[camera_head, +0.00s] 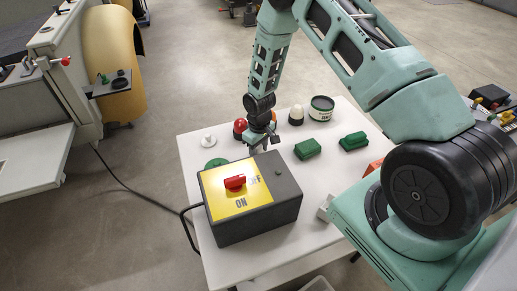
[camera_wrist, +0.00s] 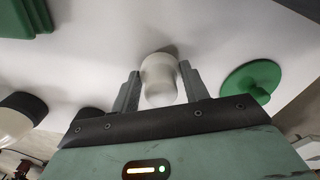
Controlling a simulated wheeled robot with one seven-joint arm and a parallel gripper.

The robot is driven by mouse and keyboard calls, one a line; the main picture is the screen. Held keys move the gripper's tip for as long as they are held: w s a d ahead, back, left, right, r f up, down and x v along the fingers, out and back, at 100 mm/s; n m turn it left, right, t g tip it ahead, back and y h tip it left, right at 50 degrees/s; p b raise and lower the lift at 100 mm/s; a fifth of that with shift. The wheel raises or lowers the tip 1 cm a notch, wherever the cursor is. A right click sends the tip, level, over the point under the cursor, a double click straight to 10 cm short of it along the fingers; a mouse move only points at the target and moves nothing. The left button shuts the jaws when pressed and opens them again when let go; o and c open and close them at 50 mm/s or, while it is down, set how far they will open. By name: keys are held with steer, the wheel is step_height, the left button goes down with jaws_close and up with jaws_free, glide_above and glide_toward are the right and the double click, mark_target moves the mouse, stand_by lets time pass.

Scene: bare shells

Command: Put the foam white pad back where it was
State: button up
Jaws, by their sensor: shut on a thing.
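My gripper (camera_head: 265,147) is low over the white table, just behind the grey box. In the wrist view the gripper (camera_wrist: 160,85) is shut on a short, rounded white piece (camera_wrist: 159,78), held between its two fingers. A shadow lies close by its far end; I cannot tell whether it touches the table. I cannot tell for sure that this piece is the foam white pad. A separate white disc with a knob (camera_head: 208,140) stands at the table's left back. A green disc (camera_head: 215,163) lies left of the gripper and shows in the wrist view (camera_wrist: 250,82).
The grey box with yellow face and red knob (camera_head: 250,200) fills the table front. Around the gripper are a red dome (camera_head: 240,128), a white dome (camera_head: 296,115), a round tin (camera_head: 321,108) and two green blocks (camera_head: 307,149) (camera_head: 353,141). Bare table (camera_head: 335,170) shows right of the box.

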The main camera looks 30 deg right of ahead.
steer(key=shift+f, duration=0.35)
steer(key=shift+f, duration=0.1)
steer(key=o, duration=0.9)
